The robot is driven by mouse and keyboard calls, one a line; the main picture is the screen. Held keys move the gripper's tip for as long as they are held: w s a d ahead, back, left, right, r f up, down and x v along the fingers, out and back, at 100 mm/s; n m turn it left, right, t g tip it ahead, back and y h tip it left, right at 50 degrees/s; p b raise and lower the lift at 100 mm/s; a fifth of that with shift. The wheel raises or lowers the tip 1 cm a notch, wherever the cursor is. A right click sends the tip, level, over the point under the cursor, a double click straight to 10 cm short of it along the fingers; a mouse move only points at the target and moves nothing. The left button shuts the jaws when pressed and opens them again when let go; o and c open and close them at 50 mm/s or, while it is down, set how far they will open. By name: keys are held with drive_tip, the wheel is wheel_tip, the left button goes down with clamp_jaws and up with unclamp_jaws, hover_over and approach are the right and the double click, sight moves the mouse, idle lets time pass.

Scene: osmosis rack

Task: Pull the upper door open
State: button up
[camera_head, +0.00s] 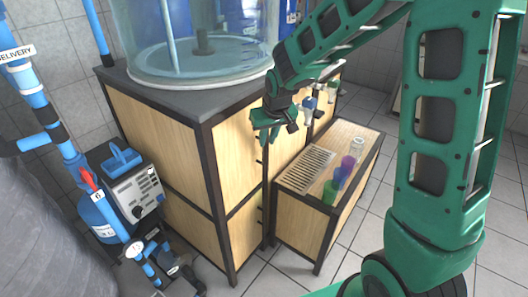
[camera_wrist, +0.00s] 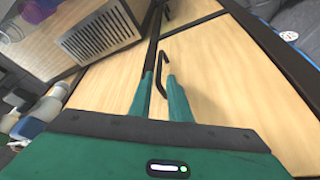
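The upper door (camera_head: 232,147) is a light wood panel with a dark frame on the cabinet under the tank. It looks closed. In the wrist view the upper door (camera_wrist: 222,92) fills the middle and right. Its thin black bar handle (camera_wrist: 160,72) stands near the dark post. My gripper (camera_head: 273,128) is in front of the cabinet at door height. In the wrist view my gripper's green fingers (camera_wrist: 160,84) are apart, with the handle's end seen between them. Contact with the handle cannot be told.
A lower door (camera_head: 245,240) is below. A low wooden side table (camera_head: 325,225) with a vent grille and coloured cups (camera_head: 338,180) stands right of the cabinet. A clear tank (camera_head: 200,45) sits on top. Blue pipes and a pump unit are at left. Tiled floor shows in front.

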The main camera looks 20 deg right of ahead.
sight(265, 148)
drive_tip(key=x, duration=0.8)
drive_tip(key=shift+d, duration=0.1)
clamp_jaws()
